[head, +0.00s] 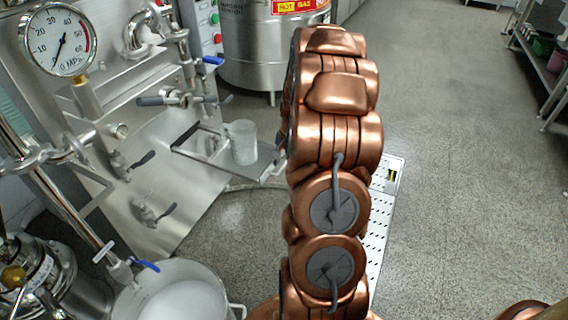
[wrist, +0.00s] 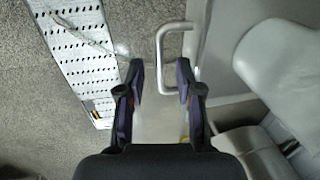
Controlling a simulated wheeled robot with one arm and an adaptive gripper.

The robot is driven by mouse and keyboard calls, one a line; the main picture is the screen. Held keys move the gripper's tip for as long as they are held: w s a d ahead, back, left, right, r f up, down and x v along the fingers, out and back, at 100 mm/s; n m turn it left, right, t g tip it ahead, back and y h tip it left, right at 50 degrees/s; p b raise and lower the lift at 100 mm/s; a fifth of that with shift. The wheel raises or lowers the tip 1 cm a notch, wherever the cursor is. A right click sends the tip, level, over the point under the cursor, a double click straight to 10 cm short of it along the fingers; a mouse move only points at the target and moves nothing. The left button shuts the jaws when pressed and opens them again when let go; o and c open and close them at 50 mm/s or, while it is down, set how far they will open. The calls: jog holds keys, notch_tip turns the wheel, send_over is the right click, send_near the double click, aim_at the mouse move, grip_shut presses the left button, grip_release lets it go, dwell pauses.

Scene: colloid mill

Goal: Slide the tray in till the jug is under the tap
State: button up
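The tray (head: 258,167) is a flat grey metal slide that sticks out from the machine's front in the head view. A pale, translucent jug (head: 239,152) stands upright on it, and a pale rounded body that looks like the jug fills the right of the wrist view (wrist: 283,70). A valve or tap with a dark lever (head: 178,99) sits above and left of the jug. My gripper (wrist: 161,68) is open, with the tray's U-shaped handle (wrist: 161,52) showing between its fingers; I cannot tell whether they touch. In the head view my arm hides the gripper.
A steel machine with a pressure gauge (head: 60,40) stands at left. A white-filled pot (head: 178,300) is at the front left. A steel vessel (head: 262,50) stands behind.

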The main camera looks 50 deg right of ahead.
jog(key=shift+f, duration=0.15)
grip_shut()
dwell(0.6)
